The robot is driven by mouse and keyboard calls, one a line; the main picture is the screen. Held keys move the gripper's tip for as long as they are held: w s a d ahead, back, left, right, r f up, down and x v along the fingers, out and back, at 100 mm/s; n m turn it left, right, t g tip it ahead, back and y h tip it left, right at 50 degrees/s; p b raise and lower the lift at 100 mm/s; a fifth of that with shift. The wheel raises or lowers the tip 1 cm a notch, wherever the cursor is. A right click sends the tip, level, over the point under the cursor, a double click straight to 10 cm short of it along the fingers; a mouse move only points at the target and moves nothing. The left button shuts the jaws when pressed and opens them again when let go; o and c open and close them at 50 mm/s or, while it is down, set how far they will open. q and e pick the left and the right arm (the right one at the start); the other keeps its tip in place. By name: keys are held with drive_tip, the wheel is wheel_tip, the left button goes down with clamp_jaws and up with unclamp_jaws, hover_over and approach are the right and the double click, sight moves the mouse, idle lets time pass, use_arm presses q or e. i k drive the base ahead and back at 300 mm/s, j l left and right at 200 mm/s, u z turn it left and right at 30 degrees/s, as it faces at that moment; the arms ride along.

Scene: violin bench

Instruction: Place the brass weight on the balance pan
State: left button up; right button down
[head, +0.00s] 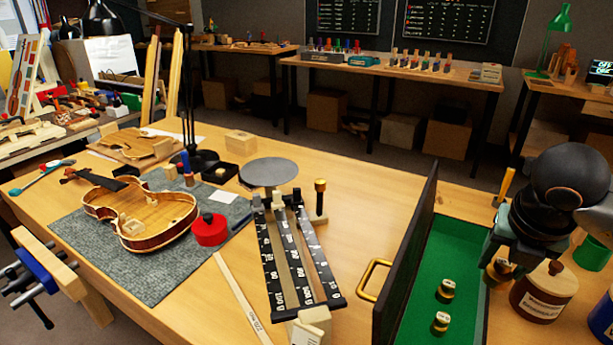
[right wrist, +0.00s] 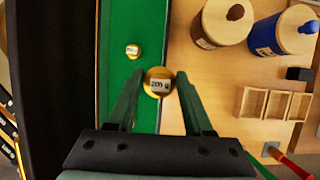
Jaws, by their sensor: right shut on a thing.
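The balance has a round grey pan (head: 269,172) at its far end and black numbered beams (head: 297,262) running toward me. The pan is bare. My right gripper (head: 497,272) is over the right side of the green-lined box, well right of the balance. In the right wrist view my right gripper (right wrist: 159,78) is shut on a brass weight (right wrist: 158,82), whose label seems to read 200 g. In the head view the held weight is mostly hidden by the gripper. Two other brass weights (head: 446,290) (head: 441,322) stand in the box. My left gripper is not in view.
The box's dark raised lid (head: 408,250) with a brass handle stands between the weights and the balance. A brass-topped post (head: 320,200) rises beside the pan. A violin body (head: 140,212) and red tin (head: 209,230) lie left. Lidded jars (head: 545,292) stand right of the box.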

sight(269, 170)
drive_tip(key=k, duration=0.95)
